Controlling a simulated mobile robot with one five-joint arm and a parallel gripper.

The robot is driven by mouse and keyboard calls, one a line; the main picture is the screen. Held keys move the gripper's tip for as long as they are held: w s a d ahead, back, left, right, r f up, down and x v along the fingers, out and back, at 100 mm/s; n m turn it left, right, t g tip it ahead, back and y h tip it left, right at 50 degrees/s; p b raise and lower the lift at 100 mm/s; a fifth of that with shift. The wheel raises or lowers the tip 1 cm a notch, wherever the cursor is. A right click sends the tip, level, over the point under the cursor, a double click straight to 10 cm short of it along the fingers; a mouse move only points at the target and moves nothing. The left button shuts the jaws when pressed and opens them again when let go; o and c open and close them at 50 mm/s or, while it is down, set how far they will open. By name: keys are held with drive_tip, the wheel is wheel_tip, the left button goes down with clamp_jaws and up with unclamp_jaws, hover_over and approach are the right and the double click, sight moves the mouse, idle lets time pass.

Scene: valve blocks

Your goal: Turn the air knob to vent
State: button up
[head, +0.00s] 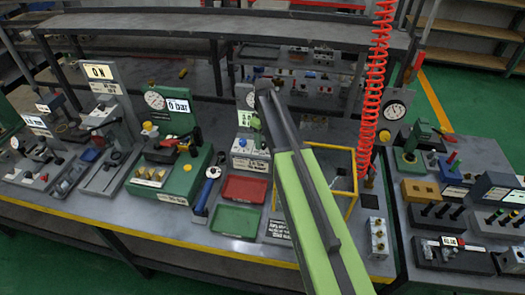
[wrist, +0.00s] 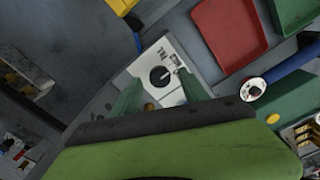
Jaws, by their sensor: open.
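The air knob (wrist: 160,76) is a round black knob with a small pale mark, on a white plate (wrist: 145,66) in the wrist view. I cannot tell whether the fingers touch the plate. In the head view my gripper (head: 256,122) hangs over a grey block with a white face (head: 250,164), behind the red tray; my arm hides part of this spot.
A red tray (head: 245,188) and a green tray (head: 237,221) lie in front of the block. A blue-handled tool (head: 207,190) lies to their left. A green box with a gauge (head: 170,180) stands further left. A yellow frame (head: 352,195) and a red coiled hose (head: 374,90) are at right.

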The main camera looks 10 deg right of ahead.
drive_tip(key=shift+f, duration=0.55)
drive_tip(key=shift+r, duration=0.15)
clamp_jaws()
drive_tip(key=shift+m, duration=0.4)
drive_tip(key=m, duration=0.3)
drive_tip(key=shift+m, duration=0.4)
drive_tip(key=m, duration=0.4)
drive_tip(key=shift+m, duration=0.3)
